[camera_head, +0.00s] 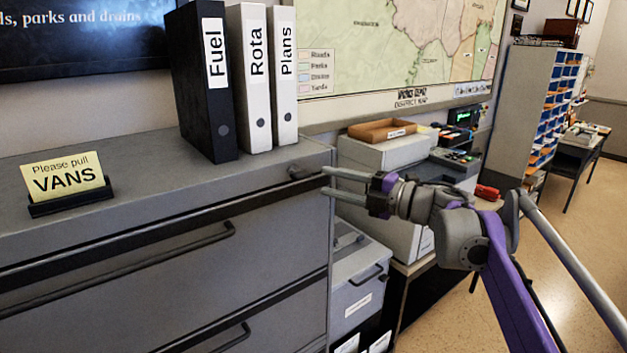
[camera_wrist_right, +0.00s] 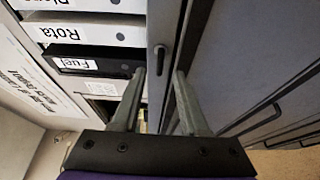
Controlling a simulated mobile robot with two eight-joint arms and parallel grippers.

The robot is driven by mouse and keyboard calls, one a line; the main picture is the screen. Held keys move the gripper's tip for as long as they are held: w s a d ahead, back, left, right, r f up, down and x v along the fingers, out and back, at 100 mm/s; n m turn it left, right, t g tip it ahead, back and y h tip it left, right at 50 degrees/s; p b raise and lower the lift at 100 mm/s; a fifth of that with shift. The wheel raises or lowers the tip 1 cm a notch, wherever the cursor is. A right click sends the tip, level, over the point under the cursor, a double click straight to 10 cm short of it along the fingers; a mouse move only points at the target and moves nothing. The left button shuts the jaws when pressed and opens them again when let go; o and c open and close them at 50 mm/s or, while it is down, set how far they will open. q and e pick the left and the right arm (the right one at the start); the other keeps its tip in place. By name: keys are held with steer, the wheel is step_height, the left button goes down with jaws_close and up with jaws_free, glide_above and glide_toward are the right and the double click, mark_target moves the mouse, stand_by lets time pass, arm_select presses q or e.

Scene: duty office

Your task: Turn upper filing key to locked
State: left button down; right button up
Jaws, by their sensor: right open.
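The upper filing key (camera_head: 299,172) is a small dark piece at the top right corner of the grey filing cabinet (camera_head: 270,270). In the right wrist view a small dark upright piece, seemingly the key (camera_wrist_right: 160,52), shows just beyond and between the fingertips. My right gripper (camera_head: 324,180) is open, with its fingers pointing left at the key, a short gap away. Its two fingers also show apart and empty in the right wrist view (camera_wrist_right: 160,73). The key's exact angle is too small to tell. My left gripper is not in view.
The Fuel (camera_head: 204,95), Rota (camera_head: 250,90) and Plans (camera_head: 284,90) binders stand on the cabinet top, close behind the key. A yellow VANS card (camera_head: 65,178) stands at the left. A wooden tray (camera_head: 382,130) sits on a lower unit at the right.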

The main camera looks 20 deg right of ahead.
steer(key=shift+v, duration=1.7)
steer(key=shift+w, duration=0.1)
steer(key=s+d+f+m+h, duration=0.2)
steer(key=s+f+m+h, duration=0.2)
steer(key=f+m+h, duration=0.55)
steer(key=s+d+f+m+h, duration=0.1)
steer(key=s+f+m+h, duration=0.45)
steer(key=m, duration=0.75)
steer(key=s+a+f+m+g+y, duration=0.1)
steer(key=s+a+f+g, duration=0.1)
steer(key=s+f, duration=0.4)
steer(key=s+a+f+m+g+y+p, duration=0.1)
steer(key=s+a+f+g, duration=0.2)
steer(key=s+f, duration=0.3)
steer(key=s+a+f+m+g+y, duration=0.1)
steer(key=s+a+f, duration=0.4)
steer(key=f, duration=0.6)
steer(key=shift+s+f+m+g, duration=0.3)
steer(key=shift+s+m+g, duration=0.15)
steer(key=shift+s+g, duration=0.45)
steer(key=shift+w+a, duration=0.15)
